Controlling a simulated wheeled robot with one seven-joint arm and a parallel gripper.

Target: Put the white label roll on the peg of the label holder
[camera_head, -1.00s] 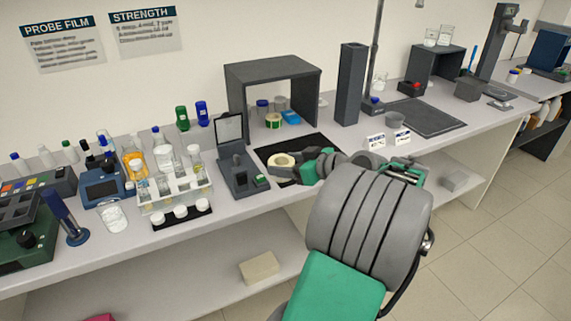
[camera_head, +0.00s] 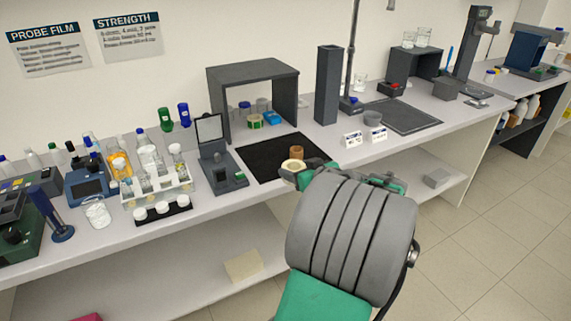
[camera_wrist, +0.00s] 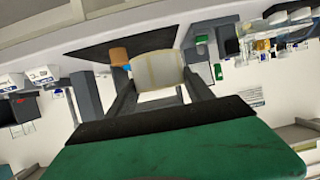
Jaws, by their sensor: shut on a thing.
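The white label roll (camera_head: 292,165) looks cream-coloured. My gripper (camera_head: 296,173) is shut on it at the front edge of the black mat (camera_head: 262,168). In the wrist view the roll (camera_wrist: 158,70) sits between the two dark fingers of my gripper (camera_wrist: 160,80). Whether the roll still touches the mat cannot be told. A brown roll (camera_head: 297,153) stands on the mat just behind it and also shows in the wrist view (camera_wrist: 119,56). I cannot pick out the label holder's peg; my arm hides part of the bench front.
A dark device with a raised lid (camera_head: 217,160) stands left of the mat. A grey open-fronted shelf (camera_head: 254,72) and a tall dark column (camera_head: 327,85) stand behind. Two small white cards (camera_head: 352,139) stand to the right. A tube rack (camera_head: 158,190) is further left.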

